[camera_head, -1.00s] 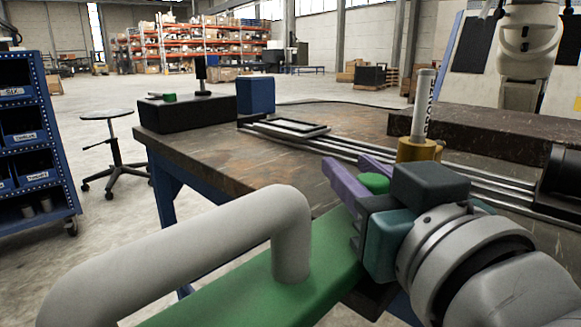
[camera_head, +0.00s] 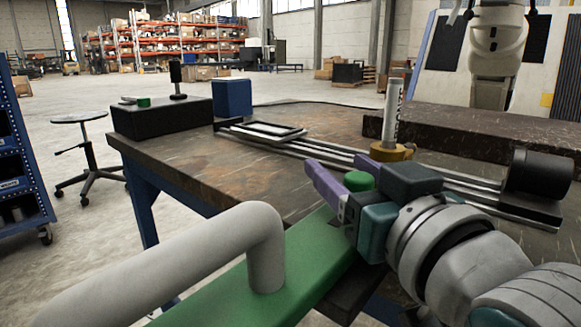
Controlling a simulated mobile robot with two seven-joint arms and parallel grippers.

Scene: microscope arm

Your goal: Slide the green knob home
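The green knob (camera_head: 358,181) has a round top and shows between the purple fingers of my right gripper (camera_head: 342,178), close to their roots. The near finger hides the lower part of the knob, and the far finger is behind it. The fingers are apart with the knob in the gap. Whether both press on it cannot be seen, and what the knob is mounted on is hidden. My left gripper is not in view.
A yellow base with a grey post (camera_head: 391,115) stands just beyond the fingers. Metal rails (camera_head: 330,152) run across the bench (camera_head: 200,172) to a black cylinder (camera_head: 541,174). A black box (camera_head: 160,118) and a blue box (camera_head: 232,98) sit at the back left.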

